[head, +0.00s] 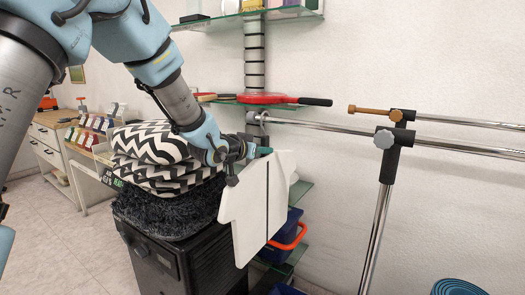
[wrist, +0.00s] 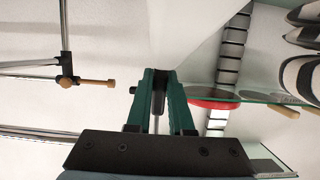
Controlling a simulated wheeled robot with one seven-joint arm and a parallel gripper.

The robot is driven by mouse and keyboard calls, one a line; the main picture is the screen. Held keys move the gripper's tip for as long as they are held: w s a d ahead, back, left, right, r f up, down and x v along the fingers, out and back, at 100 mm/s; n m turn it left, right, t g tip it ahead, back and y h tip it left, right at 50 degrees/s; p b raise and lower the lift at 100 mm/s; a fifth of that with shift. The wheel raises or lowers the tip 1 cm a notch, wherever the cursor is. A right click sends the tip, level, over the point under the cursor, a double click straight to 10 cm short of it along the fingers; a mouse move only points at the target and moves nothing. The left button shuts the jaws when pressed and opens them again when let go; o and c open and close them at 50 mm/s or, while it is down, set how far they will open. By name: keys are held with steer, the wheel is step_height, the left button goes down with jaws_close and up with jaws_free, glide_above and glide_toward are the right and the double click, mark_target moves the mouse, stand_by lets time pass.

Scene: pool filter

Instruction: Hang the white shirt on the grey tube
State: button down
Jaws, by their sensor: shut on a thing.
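The white shirt (head: 245,215) hangs below my gripper (head: 262,152) in the head view, in front of the black cabinet. It looks like stiff white panels with a dark line between them. My gripper is shut on its top. In the wrist view the teal fingers (wrist: 160,105) close around a dark narrow piece, with the white shirt (wrist: 185,35) beyond them. The grey tube (head: 330,127) runs from a clamp near the wall to a dark joint on a stand at right. The shirt is below the tube's left end; I cannot tell whether they touch.
A second bar with a brown knob (head: 366,110) lies above the tube at right. The stand's pole (head: 375,235) drops to the floor. A glass shelf holds a red pan (head: 270,98). Blue bins (head: 290,232) stand behind the shirt.

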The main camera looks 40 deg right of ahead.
steer(key=shift+a+f+b, duration=0.15)
steer(key=shift+f+b, duration=0.15)
steer(key=shift+b, duration=0.1)
stand_by(0.3)
steer(key=c, duration=0.7)
jaws_free()
step_height(320, 180, up, 3)
steer(key=b, duration=0.2)
glide_above(241, 175)
steer(key=shift+r, duration=0.1)
